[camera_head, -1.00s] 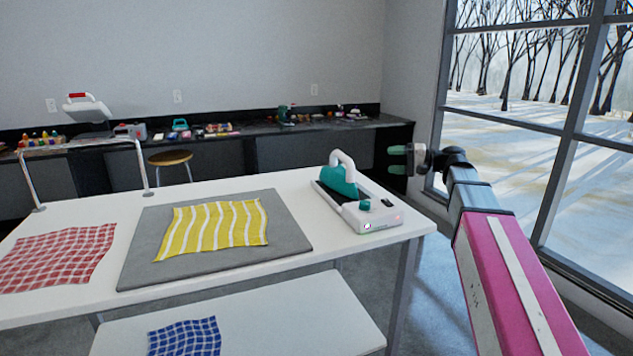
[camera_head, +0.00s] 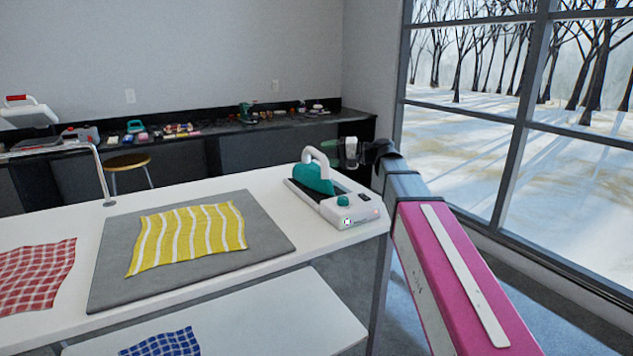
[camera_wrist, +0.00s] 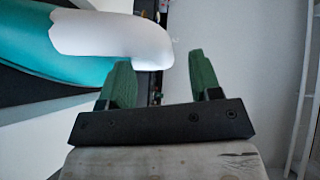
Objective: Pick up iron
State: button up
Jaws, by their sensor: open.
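The iron (camera_head: 315,178) is teal with a white looped handle. It rests on its white and black base (camera_head: 345,208) at the right end of the white table. In the wrist view, the white handle (camera_wrist: 110,38) and teal body (camera_wrist: 50,65) fill the upper left. My gripper (camera_head: 337,152) is close to the right of the handle in the head view, its fingers partly hidden. In the wrist view its green fingers (camera_wrist: 160,60) are spread apart and empty. The rounded end of the handle appears beyond the gap, overlapping the left finger's side.
A grey mat (camera_head: 110,285) with a yellow striped cloth (camera_head: 190,237) lies left of the iron on the table. A red checked cloth (camera_head: 35,272) lies further left. A blue checked cloth (camera_head: 165,342) is on the lower shelf. A window (camera_head: 470,160) is at right.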

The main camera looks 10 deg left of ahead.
aim_at(318, 155)
jog(key=a, duration=0.3)
jog(key=shift+a+f, duration=0.25)
jog(key=shift+a, duration=0.1)
jog(key=shift+c, duration=0.3)
grip_shut()
dwell(0.8)
